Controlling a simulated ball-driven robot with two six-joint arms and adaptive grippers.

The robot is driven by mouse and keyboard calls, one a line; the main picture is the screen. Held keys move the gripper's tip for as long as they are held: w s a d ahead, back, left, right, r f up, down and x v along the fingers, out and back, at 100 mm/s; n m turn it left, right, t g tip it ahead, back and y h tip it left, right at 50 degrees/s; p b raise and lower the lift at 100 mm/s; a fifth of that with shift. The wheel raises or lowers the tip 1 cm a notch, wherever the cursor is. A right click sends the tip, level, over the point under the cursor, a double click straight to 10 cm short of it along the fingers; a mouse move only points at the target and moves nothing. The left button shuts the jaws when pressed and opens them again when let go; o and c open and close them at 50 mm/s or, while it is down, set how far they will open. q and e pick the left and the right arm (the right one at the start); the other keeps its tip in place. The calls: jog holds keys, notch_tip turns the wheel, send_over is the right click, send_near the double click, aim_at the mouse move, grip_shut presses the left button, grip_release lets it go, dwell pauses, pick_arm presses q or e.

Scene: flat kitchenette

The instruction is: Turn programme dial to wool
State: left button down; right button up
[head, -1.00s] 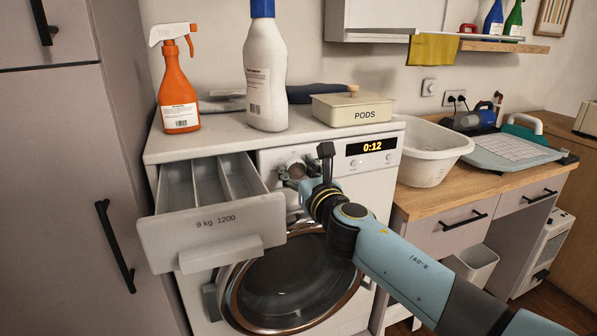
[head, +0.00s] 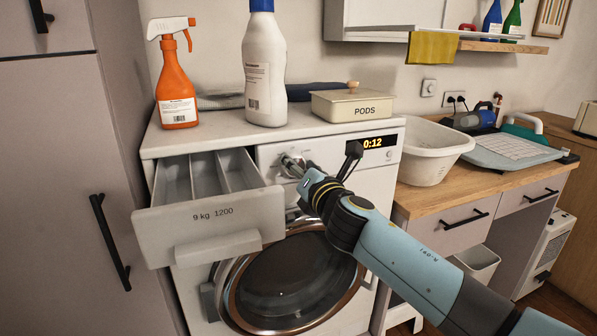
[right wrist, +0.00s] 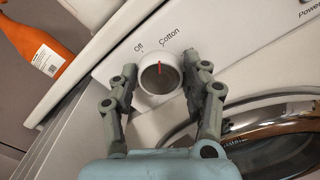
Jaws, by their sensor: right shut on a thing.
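The programme dial (right wrist: 160,77) is a round white knob with a grey face and a red pointer line on the washing machine's panel. In the right wrist view the line points up, between the printed words "Off" and "Cotton". No "wool" label is readable; other labels around the dial are hidden or out of view. My right gripper (right wrist: 166,74) is shut on the dial, one finger on each side. In the head view my right gripper (head: 291,165) is at the panel and largely covers the dial. My left gripper is not in view.
The detergent drawer (head: 210,215) stands pulled out left of the dial. The round door (head: 290,285) is below. An orange spray bottle (head: 176,95), a white bottle (head: 265,75) and a PODS box (head: 352,106) stand on top. A white basin (head: 432,150) stands to the right.

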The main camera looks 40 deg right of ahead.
jog(key=shift+a+f+m+b, duration=0.15)
jog(key=shift+m+b, duration=2)
jog(key=shift+m, duration=2.6)
jog(key=shift+d+f+m+b, duration=0.1)
jog(key=shift+f+m+b, duration=0.2)
jog(key=shift+m+b, duration=3.15)
jog(key=shift+a+f+m+b, duration=0.15)
jog(key=shift+m+b, duration=0.7)
jog(key=shift+m, duration=5.15)
jog(key=shift+d, duration=0.1)
jog(key=o, duration=0.9)
jog(key=shift+o, duration=1.2)
